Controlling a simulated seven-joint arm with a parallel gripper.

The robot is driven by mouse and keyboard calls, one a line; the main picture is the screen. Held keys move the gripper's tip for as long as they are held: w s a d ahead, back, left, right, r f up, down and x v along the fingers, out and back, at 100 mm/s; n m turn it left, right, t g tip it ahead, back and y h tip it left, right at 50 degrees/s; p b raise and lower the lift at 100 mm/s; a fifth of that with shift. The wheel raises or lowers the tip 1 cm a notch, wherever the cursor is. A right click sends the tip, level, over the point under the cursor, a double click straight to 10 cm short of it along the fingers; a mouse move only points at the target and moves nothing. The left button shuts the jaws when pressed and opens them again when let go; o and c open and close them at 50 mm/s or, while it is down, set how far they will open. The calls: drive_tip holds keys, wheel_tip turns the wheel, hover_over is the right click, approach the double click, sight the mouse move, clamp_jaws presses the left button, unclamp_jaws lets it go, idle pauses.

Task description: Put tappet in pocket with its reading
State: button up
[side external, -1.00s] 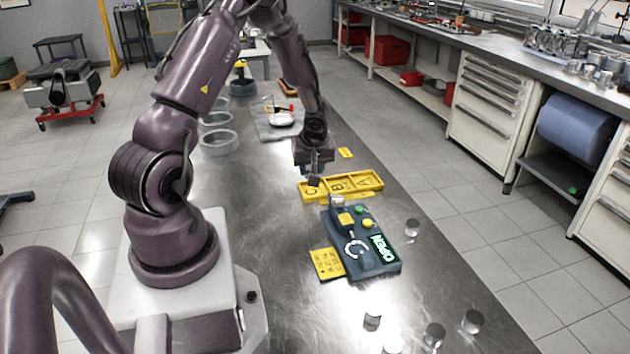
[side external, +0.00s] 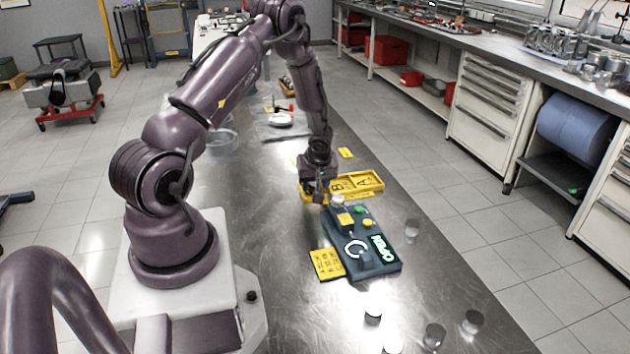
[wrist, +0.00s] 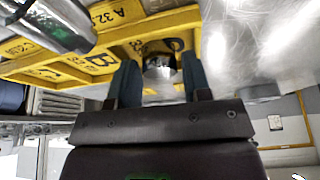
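The yellow tray (side external: 357,183) has pockets lettered A, B and C; it also shows in the wrist view (wrist: 60,68). My gripper (side external: 319,198) points down at the tray's left end, the C end, and hides much of it. In the wrist view, a shiny metal tappet (wrist: 161,68) sits between the fingers of my gripper (wrist: 160,78), which look closed against its sides. The tappet is over or in the C pocket; its depth is unclear. The dark gauge (side external: 372,262) shows a green OPEN display (side external: 382,248).
A yellow card (side external: 326,263) lies beside the gauge. A metal cylinder (wrist: 50,22) is close by in the wrist view. Loose tappets stand on the steel bench, one right of the gauge (side external: 412,229), others nearer the front (side external: 472,321).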

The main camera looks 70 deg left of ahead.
drive_tip(key=w+d+r+m+t, duration=0.1)
drive_tip(key=w+d+r+t, duration=0.2)
drive_tip(key=r, duration=0.5)
drive_tip(key=w+d+r+m+t, duration=0.1)
drive_tip(key=w+d+r+m, duration=0.1)
drive_tip(key=d+r, duration=0.35)
drive_tip(key=w+d+r+m+t, duration=0.1)
drive_tip(key=w+d+r+t, duration=0.15)
drive_tip(key=r, duration=0.75)
drive_tip(key=w+d+r+m+t+h, duration=0.1)
drive_tip(key=d+r+m+t+h, duration=0.2)
drive_tip(key=d+r+m, duration=0.6)
drive_tip(key=s+d+r+m+h, duration=0.1)
drive_tip(key=s+d+h, duration=0.15)
drive_tip(key=d, duration=0.35)
drive_tip(key=s+d+r+h, duration=0.1)
drive_tip(key=s+d, duration=0.3)
drive_tip(key=d, duration=0.1)
drive_tip(key=s+d+m+g+y, duration=0.1)
drive_tip(key=s+m+g+y, duration=0.1)
drive_tip(key=s, duration=1.1)
drive_tip(key=shift+f+m+g, duration=0.45)
drive_tip(key=shift+m+g, duration=0.05)
drive_tip(key=shift+g, duration=0.65)
